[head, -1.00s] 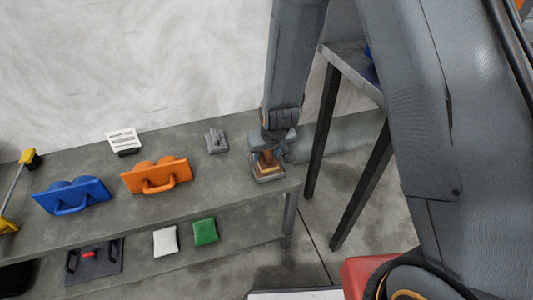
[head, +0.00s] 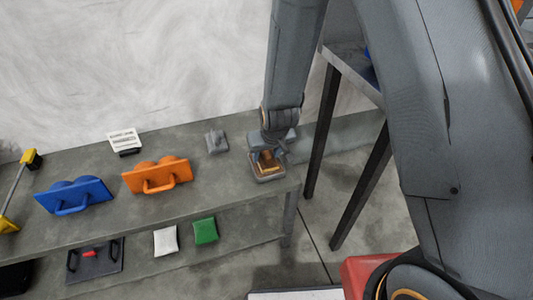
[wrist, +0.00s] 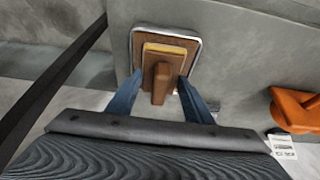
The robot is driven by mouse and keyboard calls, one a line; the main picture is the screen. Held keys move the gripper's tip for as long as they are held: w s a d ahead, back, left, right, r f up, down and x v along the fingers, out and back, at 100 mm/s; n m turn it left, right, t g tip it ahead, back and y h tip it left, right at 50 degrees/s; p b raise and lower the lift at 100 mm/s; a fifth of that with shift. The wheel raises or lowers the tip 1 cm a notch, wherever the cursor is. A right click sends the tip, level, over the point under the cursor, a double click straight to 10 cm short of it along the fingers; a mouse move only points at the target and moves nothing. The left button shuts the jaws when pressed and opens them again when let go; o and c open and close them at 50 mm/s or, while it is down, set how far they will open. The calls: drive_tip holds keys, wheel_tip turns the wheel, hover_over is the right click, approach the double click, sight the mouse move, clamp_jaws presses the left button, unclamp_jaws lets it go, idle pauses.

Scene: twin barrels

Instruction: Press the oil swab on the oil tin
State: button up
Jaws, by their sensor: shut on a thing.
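The oil swab (wrist: 161,82) is a brown wooden block with a handle and a yellowish pad edge. My gripper (wrist: 157,92) is shut on its handle in the wrist view. The oil tin (wrist: 137,55) is a shallow, pale-rimmed tray with a brown inside. The swab is over the tin and appears to sit within its rim; firm contact cannot be told. In the head view the tin (head: 269,179) is at the right end of the grey bench, with my gripper (head: 268,160) directly above it and partly hiding the swab (head: 267,165).
On the bench (head: 120,207) are an orange twin-barrel piece (head: 156,176), a blue one (head: 73,195), a grey block (head: 217,142) and a white card (head: 124,140). White (head: 165,241) and green (head: 205,231) pads lie on the lower shelf. A dark-legged table (head: 322,130) stands to the right.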

drive_tip(key=shift+r+p, duration=2.95)
drive_tip(key=shift+r, duration=0.5)
